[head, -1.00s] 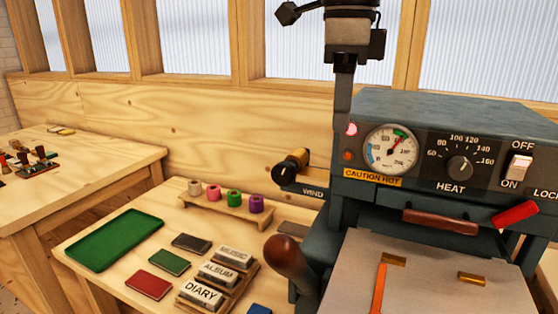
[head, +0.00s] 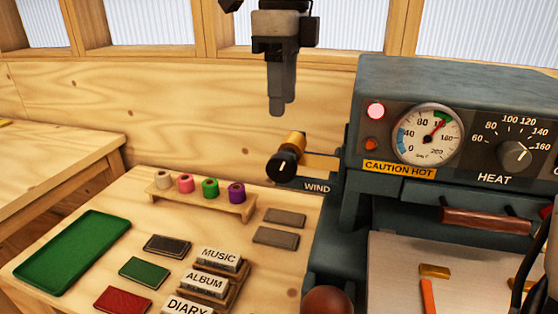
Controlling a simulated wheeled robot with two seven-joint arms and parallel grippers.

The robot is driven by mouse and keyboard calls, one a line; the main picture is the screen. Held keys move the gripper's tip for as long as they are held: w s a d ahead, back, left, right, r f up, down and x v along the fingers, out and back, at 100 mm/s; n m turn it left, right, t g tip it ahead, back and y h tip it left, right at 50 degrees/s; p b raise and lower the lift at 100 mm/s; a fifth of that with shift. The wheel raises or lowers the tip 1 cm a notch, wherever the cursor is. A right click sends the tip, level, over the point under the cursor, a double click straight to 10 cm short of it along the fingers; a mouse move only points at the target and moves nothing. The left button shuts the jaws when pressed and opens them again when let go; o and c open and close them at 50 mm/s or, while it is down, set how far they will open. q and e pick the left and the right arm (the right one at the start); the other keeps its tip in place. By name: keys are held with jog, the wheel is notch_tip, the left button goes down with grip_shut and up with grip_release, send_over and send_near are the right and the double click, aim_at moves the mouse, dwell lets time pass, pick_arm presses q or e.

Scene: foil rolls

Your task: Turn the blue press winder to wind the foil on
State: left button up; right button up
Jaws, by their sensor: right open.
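The blue-grey press (head: 450,85) fills the right side, with a gauge, a HEAT dial and a CAUTION HOT label. Its winder (head: 283,166) sticks out to the left above a WIND label. It has a black knob with a white mark, and a gold foil roll (head: 293,141) sits just behind the knob. My right gripper (head: 283,108) is open and empty, pointing down, and appears above the winder in the picture, apart from it. The gap between its fingers is hard to see from here. My left gripper is out of view.
A rack of coloured rolls (head: 205,198), a green tray (head: 75,255), coloured blocks and the MUSIC, ALBUM and DIARY type blocks (head: 205,282) lie on the wooden table. The press's brown ball handle (head: 328,300) stands at the bottom. A wooden wall is behind.

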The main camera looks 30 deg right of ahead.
aim_at(282, 155)
notch_tip(282, 155, down, 12)
jog(key=shift+w+f, duration=0.1)
jog(key=shift+w, duration=0.05)
jog(key=shift+c, duration=0.3)
grip_shut()
